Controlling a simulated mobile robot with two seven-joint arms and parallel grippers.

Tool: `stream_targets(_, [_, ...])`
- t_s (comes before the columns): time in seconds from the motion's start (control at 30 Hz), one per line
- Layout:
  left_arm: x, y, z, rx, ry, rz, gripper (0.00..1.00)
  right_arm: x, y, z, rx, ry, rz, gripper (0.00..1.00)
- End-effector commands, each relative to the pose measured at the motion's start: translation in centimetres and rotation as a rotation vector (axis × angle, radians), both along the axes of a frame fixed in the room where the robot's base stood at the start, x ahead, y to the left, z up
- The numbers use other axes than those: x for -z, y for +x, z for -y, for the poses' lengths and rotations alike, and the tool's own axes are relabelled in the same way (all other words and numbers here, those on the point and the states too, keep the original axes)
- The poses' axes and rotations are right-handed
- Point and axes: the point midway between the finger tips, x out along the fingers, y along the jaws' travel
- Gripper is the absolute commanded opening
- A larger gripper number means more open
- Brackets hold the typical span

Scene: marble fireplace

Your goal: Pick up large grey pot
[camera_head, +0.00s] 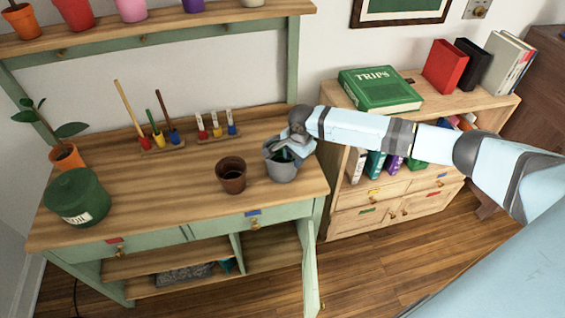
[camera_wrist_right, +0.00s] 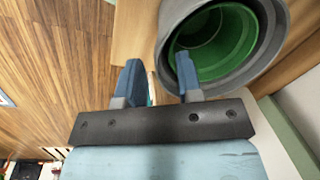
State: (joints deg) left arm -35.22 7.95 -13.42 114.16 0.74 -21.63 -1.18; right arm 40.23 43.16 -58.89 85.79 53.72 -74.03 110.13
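The large grey pot (camera_head: 283,173) stands near the right front end of the wooden potting bench top (camera_head: 150,195). My right gripper (camera_head: 284,153) is over it, reaching in from the right, and hides part of its rim. In the right wrist view the grey pot (camera_wrist_right: 274,45) appears from above, with green inside it. There my right gripper (camera_wrist_right: 158,68) has its two fingers apart. One finger overlaps the pot's opening and the other is outside the wall, with the near rim between them. I cannot tell whether they touch it. My left gripper is not in view.
A small brown pot (camera_head: 231,176) stands just left of the grey pot. A green soil canister (camera_head: 77,196) and a potted plant (camera_head: 66,156) are at the left. Tool holders (camera_head: 162,143) stand at the back. A cabinet door (camera_head: 310,265) hangs open below. A bookshelf (camera_head: 400,205) is on the right.

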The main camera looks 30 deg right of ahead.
Motion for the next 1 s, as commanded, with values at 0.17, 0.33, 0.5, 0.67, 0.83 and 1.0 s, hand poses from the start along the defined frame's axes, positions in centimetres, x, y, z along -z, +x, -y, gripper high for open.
stream_targets(0.17, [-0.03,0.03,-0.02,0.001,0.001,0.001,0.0,0.76,0.12,-0.05,0.0,0.0,0.001,0.33])
stream_targets(0.33, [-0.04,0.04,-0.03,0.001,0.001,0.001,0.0,0.74,0.11,-0.05,-0.001,0.0,0.001,0.29])
stream_targets(0.5, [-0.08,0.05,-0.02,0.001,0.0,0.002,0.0,0.73,0.11,-0.05,-0.001,0.0,0.001,0.0])
stream_targets(0.67, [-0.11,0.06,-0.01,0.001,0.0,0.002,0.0,0.68,0.13,-0.05,-0.001,0.0,0.002,0.0])
stream_targets(0.83, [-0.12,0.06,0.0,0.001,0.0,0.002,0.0,0.66,0.13,-0.05,-0.001,0.0,0.002,0.0])
stream_targets(1.0, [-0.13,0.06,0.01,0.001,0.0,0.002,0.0,-0.02,0.13,-0.06,-0.001,0.0,0.002,0.0])
